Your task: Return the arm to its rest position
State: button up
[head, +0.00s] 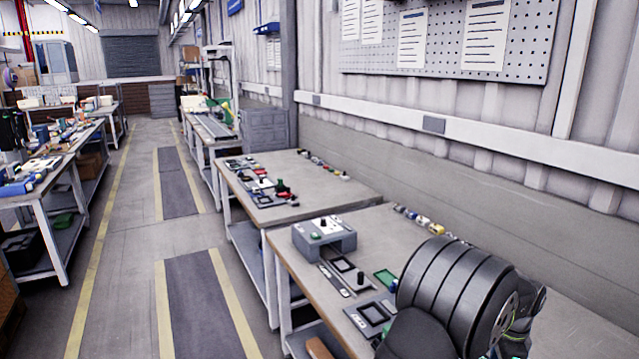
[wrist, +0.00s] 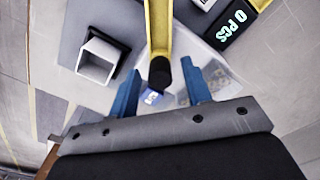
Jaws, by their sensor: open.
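My gripper (wrist: 160,92) shows in the wrist view as two blue fingers set well apart on a grey mount. It is open. A yellow part with a black end (wrist: 160,72) shows in the gap between the fingers. I cannot tell whether it touches them. A small blue item (wrist: 152,98) lies beyond that end, on or under a pale, clear-looking sheet. In the head view my dark ribbed arm fills the lower right, over the workbench (head: 330,225), and the fingers are hidden.
On the bench stand a grey box-shaped fixture (head: 324,240), a green tray (head: 386,278) and a dark tray (head: 372,314).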

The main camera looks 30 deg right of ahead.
jog(key=n, duration=0.5)
jog(key=shift+r, duration=2)
jog(key=shift+o, duration=0.4)
jog(key=o, duration=1.1)
jog(key=s+a+r+n+h, duration=0.3)
jog(key=s+a+r+h, duration=0.25)
jog(key=s+r, duration=0.45)
jog(key=shift+y, duration=0.45)
jog(key=x, duration=0.9)
jog(key=shift+d+f, duration=0.15)
jog(key=shift+f, duration=0.15)
jog(key=v, duration=1)
